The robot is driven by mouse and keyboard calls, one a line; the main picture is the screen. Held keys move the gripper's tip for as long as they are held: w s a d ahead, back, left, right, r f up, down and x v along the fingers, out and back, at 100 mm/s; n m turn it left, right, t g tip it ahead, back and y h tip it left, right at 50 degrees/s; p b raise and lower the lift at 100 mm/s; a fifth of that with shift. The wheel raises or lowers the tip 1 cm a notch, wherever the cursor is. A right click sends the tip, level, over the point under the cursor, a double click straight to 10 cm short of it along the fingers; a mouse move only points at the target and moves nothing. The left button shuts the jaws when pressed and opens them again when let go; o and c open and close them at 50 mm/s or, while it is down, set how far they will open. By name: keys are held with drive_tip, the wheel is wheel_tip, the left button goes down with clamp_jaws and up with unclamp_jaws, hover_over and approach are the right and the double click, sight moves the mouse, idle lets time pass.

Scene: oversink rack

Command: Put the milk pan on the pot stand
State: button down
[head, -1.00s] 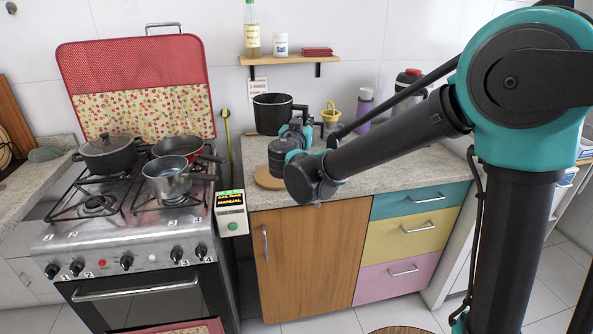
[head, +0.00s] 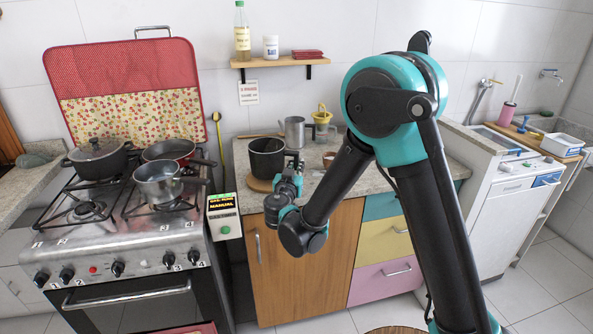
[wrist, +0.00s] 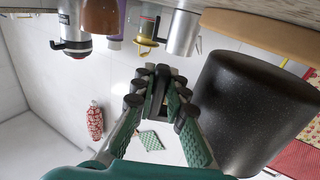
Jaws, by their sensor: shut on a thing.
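The dark milk pan (head: 266,160) is upright above the round wooden pot stand (head: 252,184) at the counter's front left. My gripper (head: 291,168) is at the pan's right side, shut on its handle. In the wrist view the pan's dark wall (wrist: 250,115) fills the right side, beside my gripper's fingers (wrist: 160,85). The stand's edge (wrist: 262,35) also shows there, with a narrow gap between it and the pan's base. The fingers hide most of the handle.
A stove (head: 120,235) with several pots stands to the left. A shelf (head: 283,61) hangs above. A red-topped flask (wrist: 72,35) shows in the wrist view.

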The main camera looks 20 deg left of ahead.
drive_tip(key=shift+f, duration=0.9)
drive_tip(key=shift+f, duration=0.1)
drive_tip(key=c, duration=1.6)
unclamp_jaws()
drive_tip(key=shift+o, duration=0.2)
drive_tip(key=shift+s, duration=0.1)
drive_tip(key=s+d, duration=0.1)
drive_tip(key=s, duration=1)
drive_tip(key=shift+s+d, duration=0.15)
drive_tip(key=shift+s, duration=0.25)
drive_tip(key=shift+d, duration=0.1)
